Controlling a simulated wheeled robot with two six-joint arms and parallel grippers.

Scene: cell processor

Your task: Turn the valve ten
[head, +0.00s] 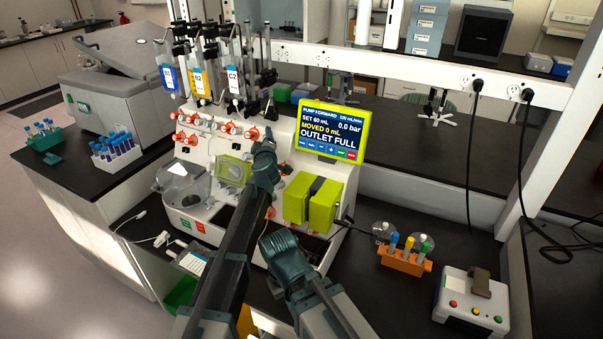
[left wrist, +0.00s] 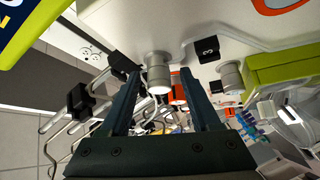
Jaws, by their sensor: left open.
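Several orange-handled valves (head: 228,128) sit in rows on the white front panel of the cell processor (head: 310,125). Their numbers are too small to read in the head view, so I cannot tell which is valve ten. My left gripper (head: 267,138) is at the panel, right of the valve rows, and hides part of it. In the left wrist view my left gripper (left wrist: 160,74) is open, with a grey-white cylindrical fitting (left wrist: 158,78) between or just beyond its fingertips. An orange handle (left wrist: 178,96) shows behind, near a black tag marked 3 (left wrist: 208,48).
A screen (head: 332,130) on the processor reads "OUTLET FULL" and "MOVED 0 mL". A yellow-green pump block (head: 311,200) is right of my left arm. An orange tube rack (head: 402,262) and a box with coloured buttons (head: 470,298) stand on the black bench at right.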

